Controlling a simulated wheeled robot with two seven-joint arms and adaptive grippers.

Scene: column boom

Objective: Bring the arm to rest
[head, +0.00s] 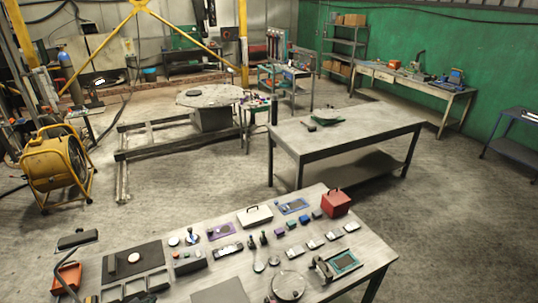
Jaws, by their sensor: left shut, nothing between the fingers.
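Most of my left arm is out of the picture. My right gripper is not in view. The near workbench (370,262) has a light worn top with many small items spread over it.
A dark lamp-like head on a curved stem (77,239) stands at the bench's left end. A red box (336,202), a white case (255,216) and a round disc (288,286) sit on the bench. A second table (350,133) and a yellow fan (55,163) stand beyond, with open floor between.

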